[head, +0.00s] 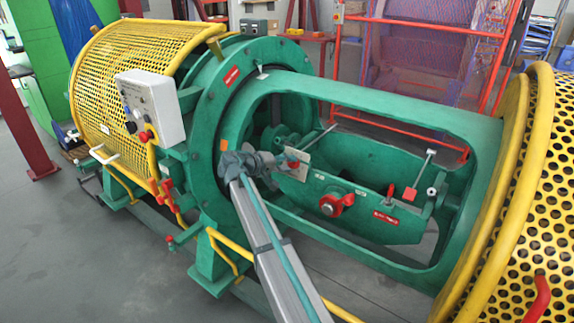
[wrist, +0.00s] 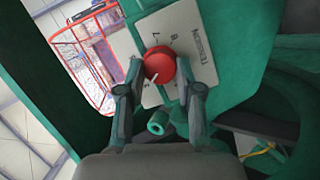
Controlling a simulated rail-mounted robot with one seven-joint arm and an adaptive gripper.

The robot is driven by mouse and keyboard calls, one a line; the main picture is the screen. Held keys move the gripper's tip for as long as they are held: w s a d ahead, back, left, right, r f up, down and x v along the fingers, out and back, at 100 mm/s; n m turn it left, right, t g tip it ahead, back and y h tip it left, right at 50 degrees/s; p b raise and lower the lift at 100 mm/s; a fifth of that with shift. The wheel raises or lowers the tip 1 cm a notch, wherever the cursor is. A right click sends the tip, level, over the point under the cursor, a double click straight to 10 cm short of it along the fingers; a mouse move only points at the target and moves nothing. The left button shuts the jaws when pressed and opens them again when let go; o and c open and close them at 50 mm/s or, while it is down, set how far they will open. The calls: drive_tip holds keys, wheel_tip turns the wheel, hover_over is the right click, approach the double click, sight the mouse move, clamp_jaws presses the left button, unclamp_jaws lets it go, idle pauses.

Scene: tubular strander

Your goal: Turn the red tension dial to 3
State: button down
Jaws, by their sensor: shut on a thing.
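The red tension dial (wrist: 159,62) sits on a pale plate (wrist: 198,42) marked with numbers and the word TENSION, seen turned in the wrist view. My gripper (wrist: 159,72) is shut on the dial, one finger at its left side and one at its right. A thin pale mark shows near the dial's lower edge, close to a small label; I cannot read the setting surely. In the head view my gripper (head: 284,162) reaches into the green frame's opening at the small plate (head: 298,169), hiding most of the dial.
A white control box (head: 152,105) stands left. Perforated yellow guards flank both ends.

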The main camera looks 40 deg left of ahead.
drive_tip(key=c, duration=0.8)
unclamp_jaws()
drive_tip(key=shift+o, duration=0.2)
drive_tip(key=v, duration=1.2)
